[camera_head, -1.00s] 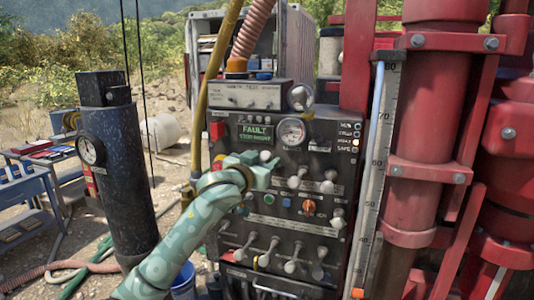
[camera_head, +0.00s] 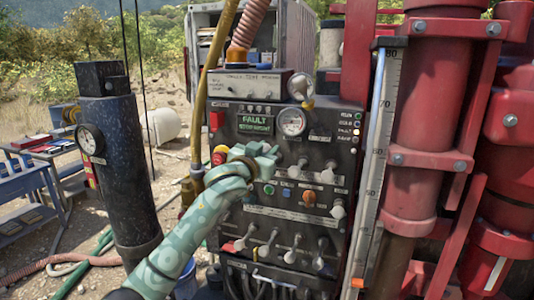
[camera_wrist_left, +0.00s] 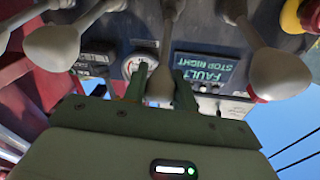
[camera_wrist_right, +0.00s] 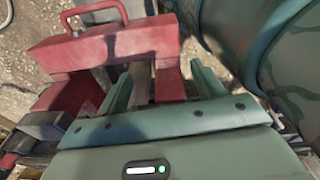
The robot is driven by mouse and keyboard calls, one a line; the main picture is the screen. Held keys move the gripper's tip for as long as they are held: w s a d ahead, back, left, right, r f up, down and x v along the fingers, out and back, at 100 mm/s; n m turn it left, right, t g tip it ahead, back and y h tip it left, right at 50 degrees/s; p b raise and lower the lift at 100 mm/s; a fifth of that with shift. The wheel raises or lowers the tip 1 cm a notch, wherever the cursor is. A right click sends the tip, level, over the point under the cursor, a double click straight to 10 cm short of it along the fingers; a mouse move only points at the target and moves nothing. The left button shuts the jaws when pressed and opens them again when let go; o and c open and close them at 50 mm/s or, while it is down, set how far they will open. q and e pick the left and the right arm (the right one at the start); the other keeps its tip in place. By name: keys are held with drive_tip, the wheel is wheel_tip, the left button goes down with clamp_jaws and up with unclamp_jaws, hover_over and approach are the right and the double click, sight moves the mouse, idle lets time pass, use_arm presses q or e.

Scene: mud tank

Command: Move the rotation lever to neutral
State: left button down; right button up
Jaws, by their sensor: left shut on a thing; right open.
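My left gripper (camera_head: 268,151) is at the upper left of the dark control panel (camera_head: 320,115), below the green FAULT display (camera_head: 254,122). It is shut on a lever with a pale rounded knob. In the left wrist view that knob (camera_wrist_left: 160,85) sits between the green fingers, and its stem runs up to the panel. I cannot read which label belongs to this lever. In the head view the gripper hides it. My right gripper (camera_wrist_right: 163,85) is open and out of the head view; its fingers are apart above a red metal case (camera_wrist_right: 100,48).
Neighbouring pale levers stand close on both sides in the left wrist view, one at left (camera_wrist_left: 50,46) and one at right (camera_wrist_left: 278,75). A red stop button (camera_head: 220,155) is left of the gripper. More levers (camera_head: 290,256) line the lower panel. A red rig column (camera_head: 425,110) stands right.

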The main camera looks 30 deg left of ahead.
wheel_tip(320, 180, down, 8)
drive_tip(key=b, duration=0.6)
drive_tip(key=shift+d+r, duration=0.1)
drive_tip(key=shift+d, duration=0.05)
drive_tip(key=shift+d+r, duration=0.1)
drive_tip(key=shift+r, duration=0.15)
use_arm(q)
drive_tip(key=f+t, duration=0.1)
drive_tip(key=s+f+t, duration=0.1)
drive_tip(key=f+t, duration=0.1)
drive_tip(key=f, duration=0.1)
drive_tip(key=shift+s+d, duration=0.2)
drive_tip(key=shift+s, duration=0.15)
drive_tip(key=c, duration=1.1)
unclamp_jaws()
